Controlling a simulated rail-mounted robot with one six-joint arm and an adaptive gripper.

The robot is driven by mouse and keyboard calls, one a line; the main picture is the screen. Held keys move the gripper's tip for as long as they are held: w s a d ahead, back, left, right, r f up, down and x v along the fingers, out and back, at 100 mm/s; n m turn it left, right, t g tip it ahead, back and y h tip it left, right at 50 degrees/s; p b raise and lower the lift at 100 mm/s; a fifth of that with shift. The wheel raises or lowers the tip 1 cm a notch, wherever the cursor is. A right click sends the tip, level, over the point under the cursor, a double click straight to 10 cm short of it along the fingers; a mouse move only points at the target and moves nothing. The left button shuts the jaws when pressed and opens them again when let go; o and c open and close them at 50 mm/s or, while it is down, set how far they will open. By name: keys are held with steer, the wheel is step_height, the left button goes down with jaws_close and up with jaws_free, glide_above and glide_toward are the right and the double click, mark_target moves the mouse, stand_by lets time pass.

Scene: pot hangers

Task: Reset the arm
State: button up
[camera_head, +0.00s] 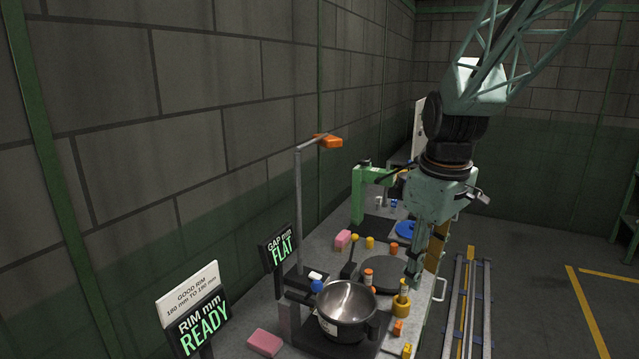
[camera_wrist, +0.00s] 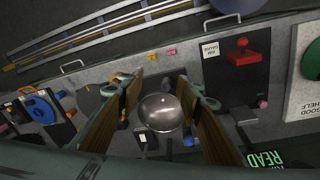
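My gripper (camera_head: 422,272) hangs fingers-down above the right side of the bench, near its front edge. In the wrist view my gripper (camera_wrist: 160,82) has its two wood-coloured finger pads wide apart, with nothing held between them. A shiny metal pot (camera_head: 347,305) rests on a dark stand on the near part of the bench, left of and below the gripper. In the wrist view the pot (camera_wrist: 161,112) shows between the fingers, some distance beyond them.
The RIM display (camera_head: 200,324) reads READY and the GAP display (camera_head: 281,249) reads FLAT. A post with an orange head (camera_head: 328,141), a green press (camera_head: 360,192), a dark round plate (camera_head: 388,274) and several small coloured blocks stand on the bench. Floor rails (camera_head: 466,305) run to the right.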

steer(key=s+r+m+t, duration=0.1)
steer(key=s+r+m, duration=0.1)
steer(key=s, duration=0.9)
steer(key=s+a+r+m, duration=0.1)
steer(key=s+r+m, duration=0.2)
steer(key=s, duration=0.8)
steer(key=s+r+m+t, duration=0.1)
steer(key=s+r+m, duration=0.2)
steer(key=s, duration=0.8)
steer(key=shift+s+a+r+t, duration=0.15)
steer(key=shift+s+r+t, duration=0.2)
steer(key=shift+r, duration=0.4)
